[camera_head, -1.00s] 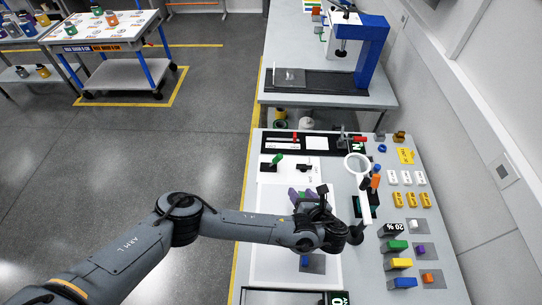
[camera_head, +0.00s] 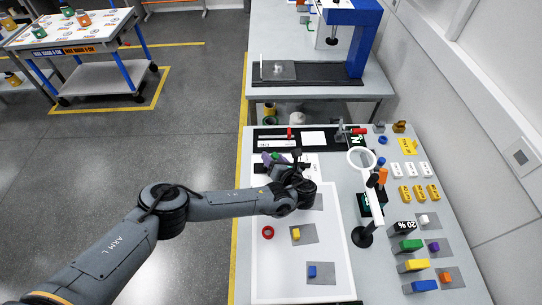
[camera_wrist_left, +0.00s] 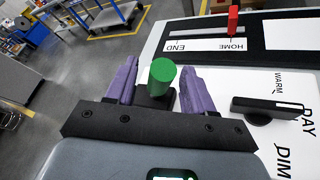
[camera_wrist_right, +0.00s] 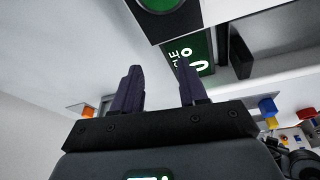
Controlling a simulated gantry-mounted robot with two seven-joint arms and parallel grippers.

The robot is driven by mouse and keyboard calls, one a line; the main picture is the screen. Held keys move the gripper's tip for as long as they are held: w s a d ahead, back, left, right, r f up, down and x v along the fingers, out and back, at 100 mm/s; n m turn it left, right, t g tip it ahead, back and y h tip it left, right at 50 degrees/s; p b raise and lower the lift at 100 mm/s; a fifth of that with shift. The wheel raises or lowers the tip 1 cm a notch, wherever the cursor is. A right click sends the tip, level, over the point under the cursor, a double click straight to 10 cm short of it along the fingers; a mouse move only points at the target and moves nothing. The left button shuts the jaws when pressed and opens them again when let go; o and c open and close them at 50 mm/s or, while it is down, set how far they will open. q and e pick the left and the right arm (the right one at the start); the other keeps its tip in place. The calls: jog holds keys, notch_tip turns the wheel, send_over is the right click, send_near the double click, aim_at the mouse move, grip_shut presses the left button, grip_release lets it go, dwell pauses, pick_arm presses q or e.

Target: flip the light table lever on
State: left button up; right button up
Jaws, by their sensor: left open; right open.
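The lever with a green cylindrical knob (camera_wrist_left: 162,72) stands on a dark base at the far end of the light table (camera_head: 262,288). Its green tip also shows in the head view (camera_head: 276,156). My left gripper (camera_wrist_left: 160,85) is open, with one purple finger on each side of the knob; a gap shows on both sides. In the head view my left gripper (camera_head: 273,160) is over the lever spot and partly hides it. My right gripper (camera_wrist_right: 158,85) shows only in its own wrist view, open and empty.
A black dial with a bar handle (camera_wrist_left: 268,108) sits right of the lever. A red slider (camera_wrist_left: 233,20) is beyond it. A ring magnifier (camera_head: 361,158) stands to the right. Red, yellow and blue pieces (camera_head: 297,234) lie on the light table.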

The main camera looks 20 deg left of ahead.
pick_arm(q)
jog(key=shift+x, duration=1.3)
grip_shut()
